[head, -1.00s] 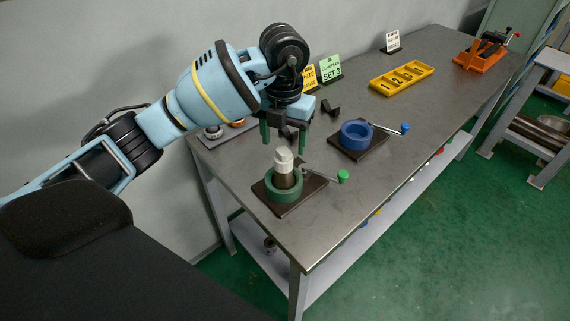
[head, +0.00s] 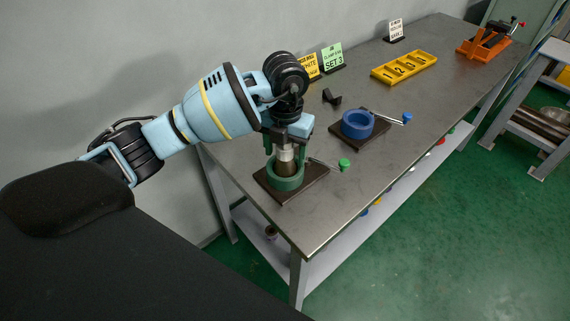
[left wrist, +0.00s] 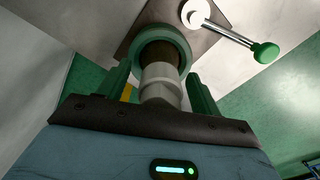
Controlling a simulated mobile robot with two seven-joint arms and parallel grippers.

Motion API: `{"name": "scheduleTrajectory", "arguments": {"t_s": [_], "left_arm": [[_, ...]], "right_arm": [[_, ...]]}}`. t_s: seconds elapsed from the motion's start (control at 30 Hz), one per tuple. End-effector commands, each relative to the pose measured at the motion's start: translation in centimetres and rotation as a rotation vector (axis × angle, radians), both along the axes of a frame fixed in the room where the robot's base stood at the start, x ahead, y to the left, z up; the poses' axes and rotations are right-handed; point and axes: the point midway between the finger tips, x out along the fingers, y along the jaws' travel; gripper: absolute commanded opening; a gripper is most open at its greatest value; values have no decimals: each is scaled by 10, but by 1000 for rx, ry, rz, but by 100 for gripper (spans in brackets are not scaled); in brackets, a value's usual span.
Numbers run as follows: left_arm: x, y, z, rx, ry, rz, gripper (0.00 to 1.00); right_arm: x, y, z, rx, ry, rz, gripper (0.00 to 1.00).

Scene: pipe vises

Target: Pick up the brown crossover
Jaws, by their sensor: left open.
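The brown crossover (head: 287,168) stands upright in the ring of the green vise (head: 285,184). Its upper part is pale grey-white and its lower part dark brown. My left gripper (head: 286,160) points down over it, open, with one green finger on each side of the pale upper part. In the left wrist view the crossover (left wrist: 160,82) lies between the two fingers (left wrist: 158,75), with a gap visible on each side. The lower end of the crossover is hidden inside the ring. My right gripper is not in view.
The green vise's handle (head: 344,164) sticks out to the right. A blue vise (head: 357,124) stands behind it. A small black part (head: 331,97), sign cards (head: 332,57), a yellow numbered tray (head: 404,67) and an orange vise (head: 484,45) are farther back. The front right tabletop is clear.

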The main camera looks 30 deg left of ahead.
Motion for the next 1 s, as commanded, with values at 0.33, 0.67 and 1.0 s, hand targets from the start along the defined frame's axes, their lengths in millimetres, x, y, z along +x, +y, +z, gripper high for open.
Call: {"name": "scheduleTrajectory", "arguments": {"t_s": [0.33,0.67,1.0], "left_arm": [[0,0,-6,-1,-1,-1,62],[0,0,-6,-1,-1,-1,19],[0,0,-6,0,-1,-1,0]], "right_arm": [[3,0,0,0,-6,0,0],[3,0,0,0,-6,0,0],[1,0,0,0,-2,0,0]]}}
